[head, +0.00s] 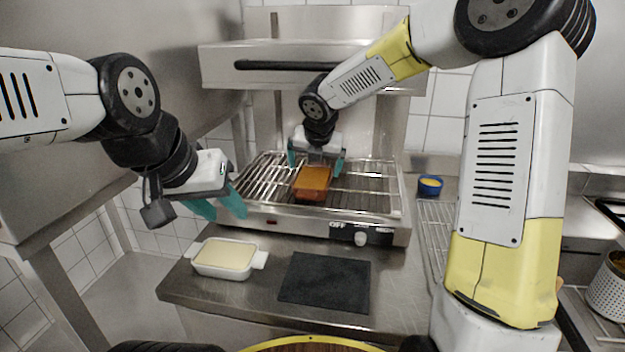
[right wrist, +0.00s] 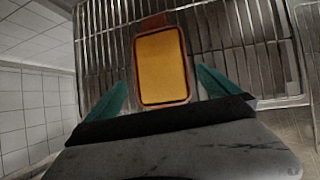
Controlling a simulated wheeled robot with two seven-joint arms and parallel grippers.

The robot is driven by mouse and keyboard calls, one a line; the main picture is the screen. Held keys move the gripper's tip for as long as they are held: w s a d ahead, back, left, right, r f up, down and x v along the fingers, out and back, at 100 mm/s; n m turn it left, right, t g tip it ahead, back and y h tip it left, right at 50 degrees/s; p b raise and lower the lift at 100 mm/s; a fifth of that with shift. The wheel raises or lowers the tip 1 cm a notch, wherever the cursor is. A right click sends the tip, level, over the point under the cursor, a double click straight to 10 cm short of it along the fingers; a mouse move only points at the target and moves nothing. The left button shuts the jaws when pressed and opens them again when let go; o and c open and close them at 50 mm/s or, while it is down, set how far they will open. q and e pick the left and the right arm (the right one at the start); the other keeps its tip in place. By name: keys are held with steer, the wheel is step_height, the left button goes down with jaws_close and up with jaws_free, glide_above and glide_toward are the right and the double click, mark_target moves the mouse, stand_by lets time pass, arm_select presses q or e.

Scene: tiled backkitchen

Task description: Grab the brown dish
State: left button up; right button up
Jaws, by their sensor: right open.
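The brown dish (head: 312,184) is a rectangular dish with orange-brown contents, resting on the wire rack of the grill. In the right wrist view the dish (right wrist: 161,68) lies just ahead of and between the teal fingertips. My right gripper (head: 316,165) is open over the far end of the dish, with one finger on each side. I cannot tell whether the fingers touch it. The right gripper's fingers also show in the right wrist view (right wrist: 163,92). My left gripper (head: 221,205) is at the left, in front of the grill's left corner, with nothing seen between its teal fingers.
The grill (head: 300,226) has a raised metal hood (head: 300,52) above its rack. A white dish with pale contents (head: 224,257) and a black mat (head: 325,281) lie on the steel counter in front. A small blue bowl (head: 430,186) stands right of the grill.

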mark_target(314, 177)
steer(key=x, duration=0.6)
steer(key=shift+w+f, duration=0.15)
steer(key=shift+f, duration=0.1)
steer(key=shift+c, duration=0.2)
steer(key=shift+r, duration=0.1)
steer(key=c, duration=1.7)
